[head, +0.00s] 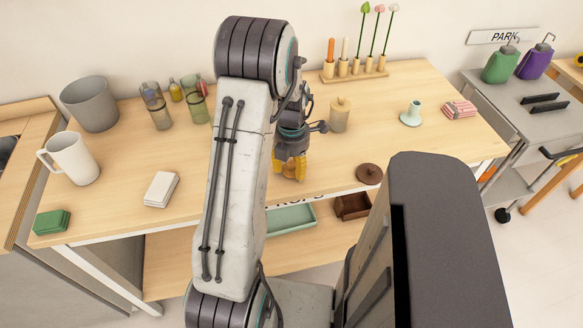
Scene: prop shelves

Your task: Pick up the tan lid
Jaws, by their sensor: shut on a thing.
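My gripper (290,168) points down over the front middle of the wooden table, its yellow fingertips close together. It is shut on a small tan piece (289,172), which looks like the tan lid. The fingers hide most of it, and I cannot tell whether it touches the table. A tan jar (340,116) with a knobbed top stands behind and to the right of my gripper. A dark brown round lid (369,174) lies to the right, near the front edge, apart from my gripper.
The wooden table (420,140) also holds a grey bucket (90,104), white mug (70,158), glasses (157,106), white box (161,189), green stack (52,221), candle and flower rack (354,74), mint candlestick (411,114) and striped cloth (459,109). Trays sit on a lower shelf.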

